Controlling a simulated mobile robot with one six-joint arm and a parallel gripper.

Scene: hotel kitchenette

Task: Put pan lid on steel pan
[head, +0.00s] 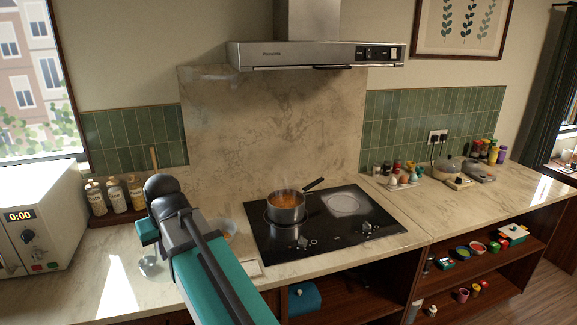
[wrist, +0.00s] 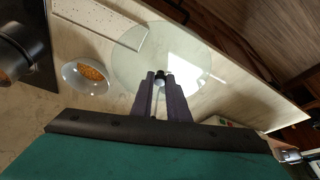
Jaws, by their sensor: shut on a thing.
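The steel pan (head: 286,214) stands on the left part of the black hob, with orange food in it and its handle pointing to the back right. The pan lid (wrist: 135,68) is a clear glass disc with a dark knob. My gripper (wrist: 161,82) is shut on the lid's knob, with the glass spread out beyond the fingertips. In the head view, part of the lid (head: 150,268) shows over the counter, left of the hob, and my arm hides the rest and the fingertips. I cannot tell if the lid touches the counter. The pan is partly in the wrist view (wrist: 14,58).
A glass bowl of orange food (head: 229,229) stands between my arm and the hob (head: 330,240). A pale board (head: 249,269) lies near the front edge. Several bottles (head: 115,195) and a microwave (head: 40,218) stand left. The range hood (head: 315,54) hangs above.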

